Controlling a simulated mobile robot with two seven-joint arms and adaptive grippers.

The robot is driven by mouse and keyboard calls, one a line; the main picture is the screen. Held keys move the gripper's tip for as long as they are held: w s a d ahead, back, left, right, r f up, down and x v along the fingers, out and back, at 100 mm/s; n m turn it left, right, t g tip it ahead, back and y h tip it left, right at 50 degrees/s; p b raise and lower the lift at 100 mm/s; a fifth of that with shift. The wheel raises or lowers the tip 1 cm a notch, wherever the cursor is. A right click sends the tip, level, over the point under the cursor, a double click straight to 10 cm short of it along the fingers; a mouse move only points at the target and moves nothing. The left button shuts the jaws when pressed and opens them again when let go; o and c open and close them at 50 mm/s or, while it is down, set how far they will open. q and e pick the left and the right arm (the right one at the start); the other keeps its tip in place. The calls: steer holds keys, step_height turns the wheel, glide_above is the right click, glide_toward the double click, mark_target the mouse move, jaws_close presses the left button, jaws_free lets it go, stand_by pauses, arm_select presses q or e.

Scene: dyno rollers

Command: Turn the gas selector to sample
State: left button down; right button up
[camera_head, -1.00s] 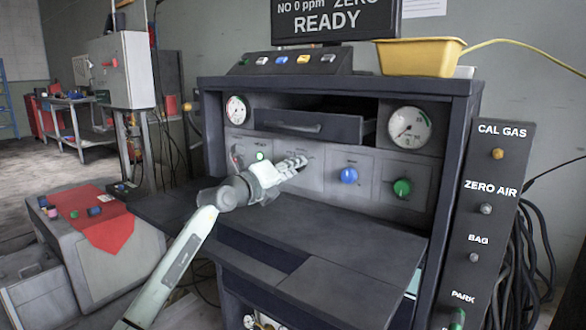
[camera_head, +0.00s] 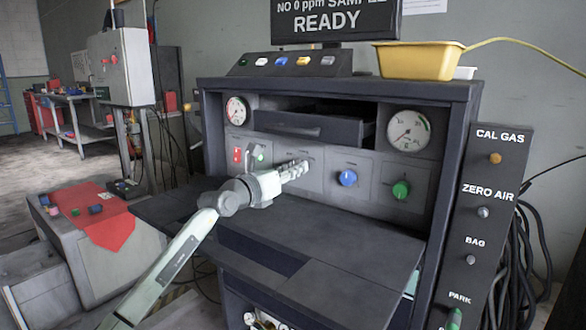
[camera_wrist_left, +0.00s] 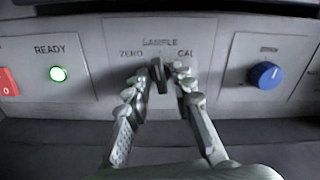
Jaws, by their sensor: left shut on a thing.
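The gas selector (camera_wrist_left: 158,74) is a dark knob on the grey front panel, with ZERO on its left, SAMPLE above and CAL on its right. In the left wrist view its bar stands nearly upright, towards SAMPLE. My left gripper (camera_wrist_left: 160,88) is shut on it, with a finger on each side; it also shows in the head view (camera_head: 300,168), where the fingers hide the knob. The monitor (camera_head: 334,20) reads NO 0 ppm SAMPLE and READY. My right gripper is not in view.
A lit green READY lamp (camera_wrist_left: 58,74) and a red switch (camera_wrist_left: 8,82) are left of the selector. A blue knob (camera_head: 347,178) and a green knob (camera_head: 401,190) are to its right. A drawer (camera_head: 312,127) juts out above; a shelf (camera_head: 330,265) lies below.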

arm_select(q)
steer(key=shift+m, duration=1.1)
steer(key=c, duration=1.6)
jaws_free()
steer(key=shift+s, duration=0.1)
steer(key=v, duration=1.2)
